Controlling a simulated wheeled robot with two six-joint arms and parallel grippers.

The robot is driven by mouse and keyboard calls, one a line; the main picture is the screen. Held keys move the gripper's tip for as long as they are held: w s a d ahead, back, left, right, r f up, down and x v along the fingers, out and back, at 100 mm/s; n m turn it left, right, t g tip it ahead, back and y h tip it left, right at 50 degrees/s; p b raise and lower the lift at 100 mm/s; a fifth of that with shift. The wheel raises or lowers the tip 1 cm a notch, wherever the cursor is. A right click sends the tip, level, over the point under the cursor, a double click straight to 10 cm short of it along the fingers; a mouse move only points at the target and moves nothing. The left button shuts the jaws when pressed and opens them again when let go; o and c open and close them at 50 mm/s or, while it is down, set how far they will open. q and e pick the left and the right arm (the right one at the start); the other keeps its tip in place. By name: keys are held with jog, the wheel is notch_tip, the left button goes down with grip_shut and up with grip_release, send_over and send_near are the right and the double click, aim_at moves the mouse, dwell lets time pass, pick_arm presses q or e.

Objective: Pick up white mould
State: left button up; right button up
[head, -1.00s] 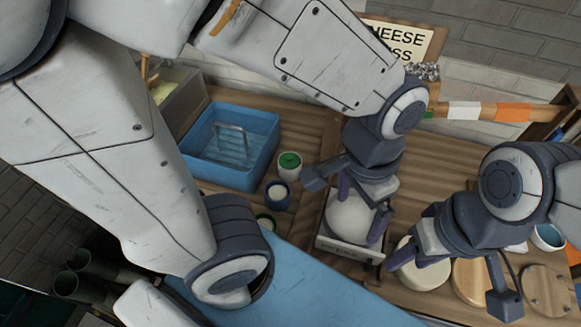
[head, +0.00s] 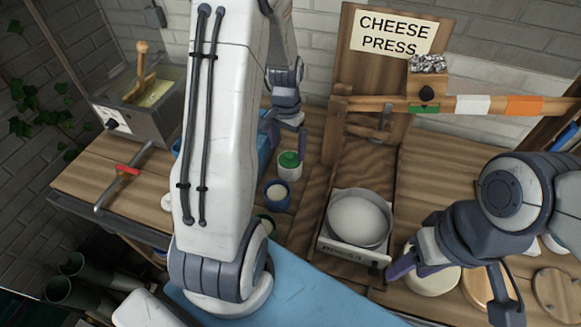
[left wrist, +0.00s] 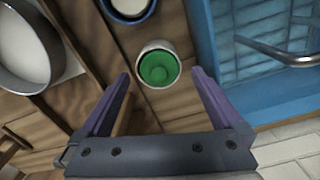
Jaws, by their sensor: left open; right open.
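A white round pot with a green top (head: 290,163) stands on the wooden table; it may be the white mould. It also shows in the left wrist view (left wrist: 158,68). My left gripper (head: 287,128) is open, empty and pointed at this pot, its fingertips (left wrist: 160,80) on either side of it in the picture. Whether they touch it I cannot tell. A blue pot with white contents (head: 276,193) stands just in front of it. A large white round thing (head: 359,220) sits on a white tray-like base under the press. My right gripper (head: 452,277) is open at the lower right.
A blue basin (left wrist: 225,85) with a metal handle is beside the pot, mostly behind my left arm in the head view. The cheese press (head: 350,100) stands at the back. A metal vat (head: 150,105) is at the left. Round pale pieces and boards (head: 553,292) lie at the right.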

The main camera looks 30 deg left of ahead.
aim_at(290, 155)
pick_arm(q)
notch_tip(290, 155, down, 2)
jog(key=f, duration=0.1)
jog(key=f+p, duration=0.1)
jog(key=f, duration=0.2)
jog(key=shift+w+d+f, duration=0.2)
jog(key=shift+w+f, duration=0.05)
jog(key=shift+w, duration=0.1)
jog(key=shift+f+p, duration=0.3)
jog(key=shift+f, duration=0.15)
jog(key=c, duration=1)
jog(key=shift+c, duration=0.2)
jog(key=shift+r, duration=0.1)
jog(key=shift+w+r+b, duration=0.1)
jog(key=shift+r+b, duration=0.2)
jog(key=shift+r, duration=0.45)
notch_tip(290, 155, up, 2)
jog(key=shift+r, duration=0.25)
jog(key=d+r+b, duration=0.1)
jog(key=d+r, duration=0.2)
jog(key=d, duration=0.2)
jog(key=s+d+r+b, duration=0.1)
jog(key=d+r, duration=0.3)
jog(key=d, duration=0.2)
jog(key=shift+d+b, duration=0.3)
